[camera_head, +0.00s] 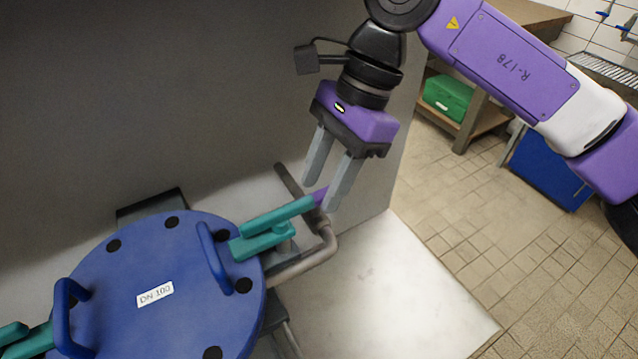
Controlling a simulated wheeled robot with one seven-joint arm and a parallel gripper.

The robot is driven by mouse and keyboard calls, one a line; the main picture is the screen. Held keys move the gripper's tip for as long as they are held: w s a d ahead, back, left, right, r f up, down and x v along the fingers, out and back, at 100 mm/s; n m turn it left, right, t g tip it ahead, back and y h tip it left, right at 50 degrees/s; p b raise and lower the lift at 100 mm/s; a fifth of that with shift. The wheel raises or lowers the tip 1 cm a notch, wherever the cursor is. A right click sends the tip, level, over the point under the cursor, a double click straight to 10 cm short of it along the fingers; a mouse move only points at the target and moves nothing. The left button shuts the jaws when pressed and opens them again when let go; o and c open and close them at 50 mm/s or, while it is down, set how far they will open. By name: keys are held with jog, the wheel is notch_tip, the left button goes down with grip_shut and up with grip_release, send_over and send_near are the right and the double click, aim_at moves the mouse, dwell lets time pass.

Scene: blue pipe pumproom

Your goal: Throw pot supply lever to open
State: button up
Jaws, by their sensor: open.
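A teal lever (278,216) extends from the lid's right edge up to the gripper. Its purple end (320,195) lies at the fingertips, partly hidden by the near finger; I cannot tell whether they touch. A dark grey bar (289,183) slants behind the fingers to a bent beige pipe (318,256). No label shows which of these is the pot supply lever.
The blue lid (190,318) has two raised handles, dark bolts and a "DN 100" label. Another teal part (22,340) is at the lower left. A grey wall (150,90) stands close behind. Tiled floor, a green box (447,98) and a blue bin (548,168) are at right.

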jog(key=shift+s+a+f, duration=0.25)
jog(key=shift+a+f, duration=0.05)
jog(key=shift+f, duration=0.25)
grip_shut()
